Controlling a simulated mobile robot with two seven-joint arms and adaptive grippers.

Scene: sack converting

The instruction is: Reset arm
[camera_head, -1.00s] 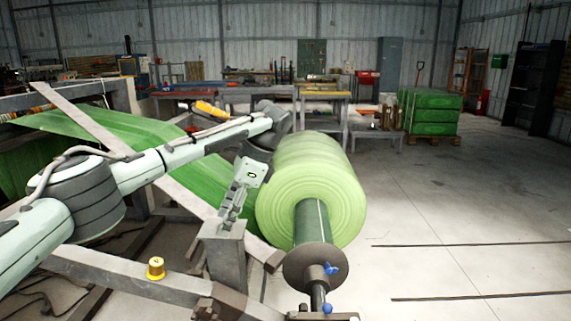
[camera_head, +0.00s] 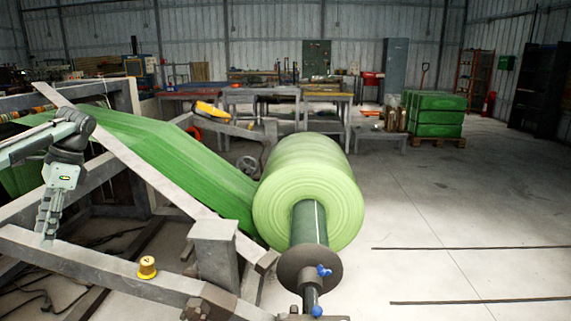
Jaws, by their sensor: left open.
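My left gripper (camera_head: 47,218) hangs at the far left of the head view, pointing down in front of the grey machine frame (camera_head: 90,258). It is open and nothing shows between its fingers. My left arm comes in from the left edge above it. The large green roll (camera_head: 308,185) sits on its shaft in the middle, well to the right of the gripper. A green web (camera_head: 175,150) runs from the roll up and left into the machine. My right gripper is not in view.
A grey post (camera_head: 214,250) and the shaft's round flange (camera_head: 309,267) are near the front. Workbenches (camera_head: 340,97) line the back. Green stacked bales (camera_head: 436,114) stand on a pallet. The floor at right is clear.

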